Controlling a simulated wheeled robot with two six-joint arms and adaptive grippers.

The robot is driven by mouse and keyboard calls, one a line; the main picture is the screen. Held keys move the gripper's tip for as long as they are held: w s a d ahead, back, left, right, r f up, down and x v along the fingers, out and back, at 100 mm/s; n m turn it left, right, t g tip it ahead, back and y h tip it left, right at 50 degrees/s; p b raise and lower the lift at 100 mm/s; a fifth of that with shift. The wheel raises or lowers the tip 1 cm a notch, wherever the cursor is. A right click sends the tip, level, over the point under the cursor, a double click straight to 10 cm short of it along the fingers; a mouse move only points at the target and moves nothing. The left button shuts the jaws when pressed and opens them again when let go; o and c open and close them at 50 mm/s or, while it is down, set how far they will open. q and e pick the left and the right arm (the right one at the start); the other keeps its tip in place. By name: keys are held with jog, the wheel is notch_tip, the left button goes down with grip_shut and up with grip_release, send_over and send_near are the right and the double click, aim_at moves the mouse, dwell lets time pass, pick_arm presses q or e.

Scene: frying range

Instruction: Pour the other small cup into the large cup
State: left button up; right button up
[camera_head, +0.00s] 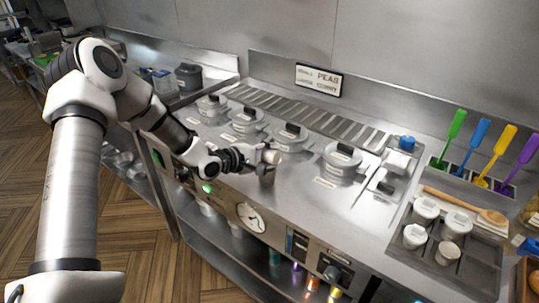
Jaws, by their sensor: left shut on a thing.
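My left gripper (270,157) reaches in from the left over the steel counter, near the front of the row of lidded pots. It is shut on a small pale thing, mostly hidden by the fingers; I cannot tell whether it is a cup. Several white cups stand together on the dark tray at the right: a back-left cup (426,209), a back-right cup (457,224), a front-left cup (415,236) and a front-right cup (448,252). They are far from the gripper. Which is large or small is hard to tell. My right gripper is not in view.
Lidded pots, such as one (343,160) right of the gripper, line the counter (300,205). A wooden spoon (465,204) lies behind the cups. Coloured utensils, including a green one (453,135), stand at the back right. The counter's front edge has a dial (251,217).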

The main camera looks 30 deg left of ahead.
pick_arm(q)
jog(key=r+m+y+p, duration=0.1)
jog(key=p, duration=0.2)
jog(key=shift+d, duration=0.3)
jog(key=shift+s+d+f+m+y+p, duration=0.1)
jog(key=shift+d+f+m+y+p, duration=0.1)
jog(key=shift+m+y+p, duration=0.4)
jog(key=m+y+p, duration=0.1)
jog(key=m+p, duration=0.1)
jog(key=m+y+p, duration=0.2)
jog(key=p, duration=0.1)
jog(key=shift+d+r, duration=0.2)
jog(key=shift+d, duration=0.15)
jog(key=m+y, duration=0.2)
jog(key=m, duration=0.1)
jog(key=shift+f+t, duration=0.3)
jog(key=shift+f, duration=0.1)
jog(key=m+y+b, duration=0.1)
jog(key=f+m+t+y+b, duration=0.1)
jog(key=m, duration=0.1)
jog(key=shift+a+f, duration=0.15)
jog(key=shift+a, duration=0.05)
jog(key=shift+a+r+m+p, duration=0.2)
jog(key=shift+r+m+p, duration=0.1)
jog(key=shift+r+p, duration=0.7)
jog(key=shift+r, duration=0.45)
jog(key=shift+s+r, duration=0.1)
jog(key=shift+r, duration=0.3)
